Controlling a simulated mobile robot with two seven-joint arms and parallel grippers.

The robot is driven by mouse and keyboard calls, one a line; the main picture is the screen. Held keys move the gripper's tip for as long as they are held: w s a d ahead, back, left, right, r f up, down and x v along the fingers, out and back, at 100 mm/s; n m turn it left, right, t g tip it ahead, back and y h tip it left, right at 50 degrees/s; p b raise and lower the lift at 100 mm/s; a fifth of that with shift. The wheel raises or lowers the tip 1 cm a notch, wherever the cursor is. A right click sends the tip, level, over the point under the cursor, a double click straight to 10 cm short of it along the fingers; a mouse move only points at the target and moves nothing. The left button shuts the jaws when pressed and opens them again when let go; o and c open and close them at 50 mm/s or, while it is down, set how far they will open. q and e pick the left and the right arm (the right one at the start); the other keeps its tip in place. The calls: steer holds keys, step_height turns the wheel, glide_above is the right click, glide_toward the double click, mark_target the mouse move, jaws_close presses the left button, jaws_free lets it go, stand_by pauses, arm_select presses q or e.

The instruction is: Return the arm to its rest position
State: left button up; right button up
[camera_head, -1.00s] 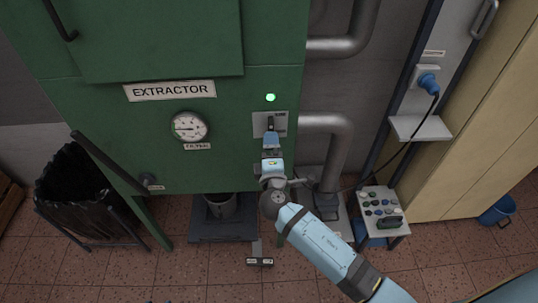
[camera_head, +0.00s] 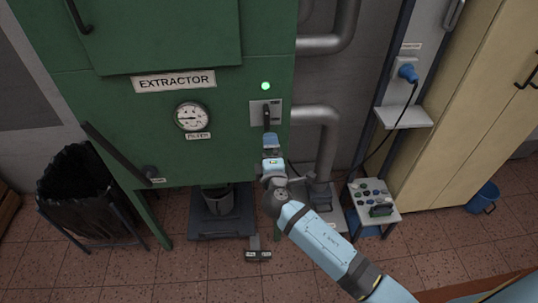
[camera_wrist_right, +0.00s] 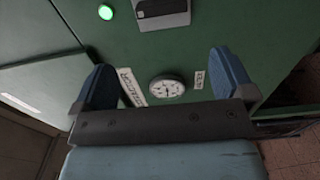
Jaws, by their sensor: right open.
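My right arm (camera_head: 322,242) reaches in from the lower right. Its gripper (camera_head: 270,138) is just below the dark switch handle (camera_head: 266,114) on a grey plate on the green extractor cabinet (camera_head: 220,150). In the right wrist view the two blue fingers stand wide apart with nothing between them, so the gripper (camera_wrist_right: 165,85) is open. The grey switch plate (camera_wrist_right: 160,14) shows beyond it at the top edge. A green lamp (camera_head: 265,86) is lit above the switch. My left gripper is not in view.
A round gauge (camera_head: 192,117) sits on the cabinet. Grey pipes (camera_head: 325,115) run to its right.

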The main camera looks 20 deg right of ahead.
stand_by(0.6)
steer(key=s+f+m+g+y+p, duration=0.2)
steer(key=s+f+m, duration=0.1)
steer(key=s, duration=0.6)
steer(key=s+a+f+m+g+y+p, duration=0.1)
steer(key=s+m, duration=0.4)
steer(key=s, duration=0.5)
steer(key=s+f+m+g+y+p, duration=0.3)
steer(key=s+f+m+y, duration=0.1)
steer(key=s, duration=0.5)
steer(key=shift+s+a+f+y, duration=0.15)
steer(key=shift+s+f+y, duration=0.25)
steer(key=shift+f, duration=0.5)
